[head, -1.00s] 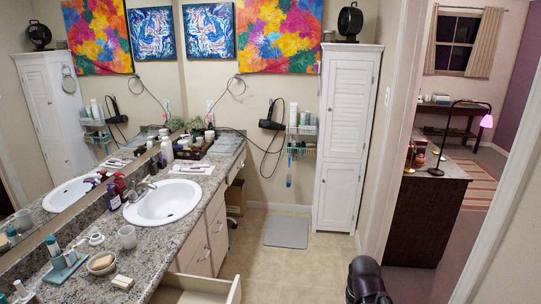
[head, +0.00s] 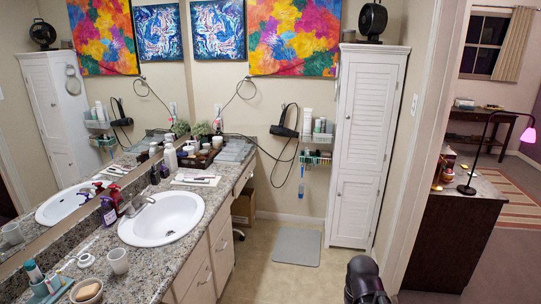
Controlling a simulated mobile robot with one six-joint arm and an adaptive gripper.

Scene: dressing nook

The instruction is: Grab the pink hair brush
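I cannot make out a pink hair brush for certain. A folded white cloth (head: 196,177) on the counter behind the sink has small slim items on it, too small to name. A wire rack (head: 314,158) on the back wall holds bottles, with small items and a blue-handled thing hanging below; none is clearly a pink brush. My gripper's fingers are not in view. Only a black rounded part of my arm shows at the bottom, right of centre, over the floor and apart from the counter.
The granite counter (head: 118,285) with a white sink (head: 161,217) runs along the left. A tall white cabinet (head: 364,150) stands at the back, a grey mat (head: 297,247) beside it. Free floor lies between the counter and the doorway wall. A dark cabinet (head: 452,243) stands beyond the doorway.

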